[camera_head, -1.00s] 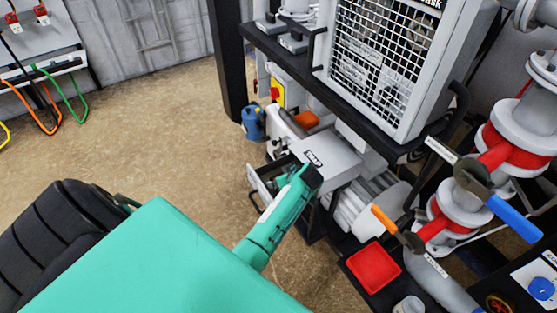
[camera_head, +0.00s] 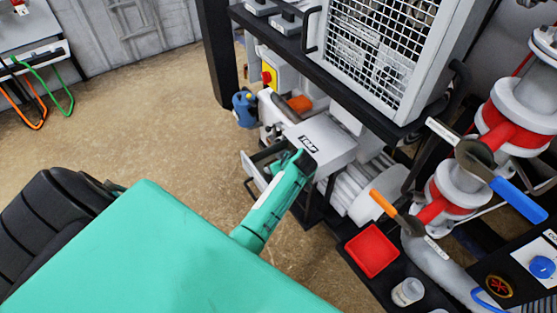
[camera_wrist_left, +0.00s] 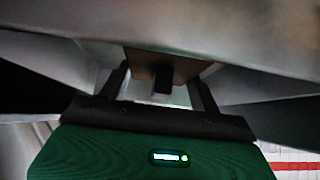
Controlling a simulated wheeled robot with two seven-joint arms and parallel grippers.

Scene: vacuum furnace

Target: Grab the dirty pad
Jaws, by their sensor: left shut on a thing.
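A brownish flat piece, which looks like the dirty pad (camera_wrist_left: 140,62), shows between the two dark fingers of my left gripper (camera_wrist_left: 160,92) in the left wrist view. A small dark block sits in front of it. The fingers stand at either side of the piece, and the gripper is shut on it. In the head view my teal left wrist reaches to the grey box labelled TRAP (camera_head: 325,137), beside its open drawer (camera_head: 256,166). The fingertips and the pad are hidden there. My right gripper is not in view.
A red tray (camera_head: 371,251) and a small white-grey cup (camera_head: 408,291) stand on a dark shelf at lower right. A mesh-fronted cabinet (camera_head: 380,55) overhangs the box. Open floor lies at left.

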